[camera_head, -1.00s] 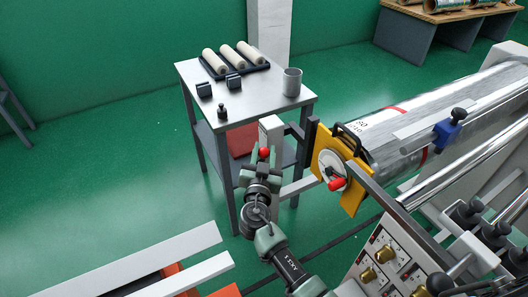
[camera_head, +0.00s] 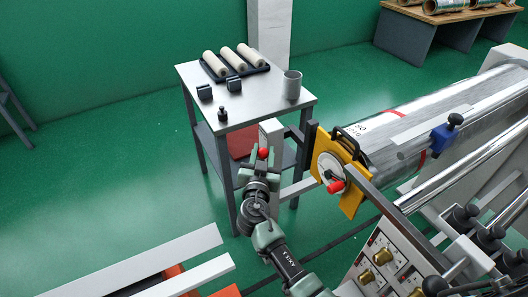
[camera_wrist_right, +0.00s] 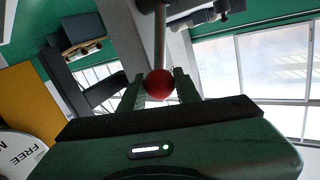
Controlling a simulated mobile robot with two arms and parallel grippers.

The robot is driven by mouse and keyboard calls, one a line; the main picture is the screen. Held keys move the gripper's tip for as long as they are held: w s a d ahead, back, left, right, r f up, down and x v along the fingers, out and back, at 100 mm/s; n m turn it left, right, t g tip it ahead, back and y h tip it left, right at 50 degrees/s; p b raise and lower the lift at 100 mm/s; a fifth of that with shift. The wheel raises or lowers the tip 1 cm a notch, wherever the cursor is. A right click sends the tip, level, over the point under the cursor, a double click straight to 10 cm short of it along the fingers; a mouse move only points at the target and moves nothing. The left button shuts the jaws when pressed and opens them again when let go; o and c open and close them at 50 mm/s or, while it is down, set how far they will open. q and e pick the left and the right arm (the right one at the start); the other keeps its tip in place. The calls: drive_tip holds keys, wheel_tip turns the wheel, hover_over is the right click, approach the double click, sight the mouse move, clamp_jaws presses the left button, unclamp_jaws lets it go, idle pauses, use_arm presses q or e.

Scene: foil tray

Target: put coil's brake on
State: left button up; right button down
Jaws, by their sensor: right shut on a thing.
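The coil is a large silver foil roll (camera_head: 420,110) on the right, with a white label and red marks. At its near end is a yellow plate (camera_head: 352,200) with a black handle and a pale round dial (camera_head: 327,168) bearing a red knob (camera_head: 336,187). The dial's edge shows in the right wrist view (camera_wrist_right: 18,152) with the word FREE. My right gripper (camera_head: 261,158) is left of the plate, shut on a red ball knob (camera_wrist_right: 159,84) at the end of a metal rod (camera_wrist_right: 160,40). My left gripper is out of view.
A grey metal table (camera_head: 255,95) stands behind, holding pale rollers in a black rack (camera_head: 237,68), a grey cup (camera_head: 292,84) and small dark blocks. A control panel (camera_head: 388,262) is at lower right. A blue clamp (camera_head: 445,135) sits on the roll.

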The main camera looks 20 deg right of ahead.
drive_tip(key=shift+w+r+g, duration=0.1)
drive_tip(key=shift+w+g, duration=0.15)
drive_tip(key=shift+g, duration=0.05)
drive_tip(key=c, duration=1)
unclamp_jaws()
drive_tip(key=shift+c, duration=0.2)
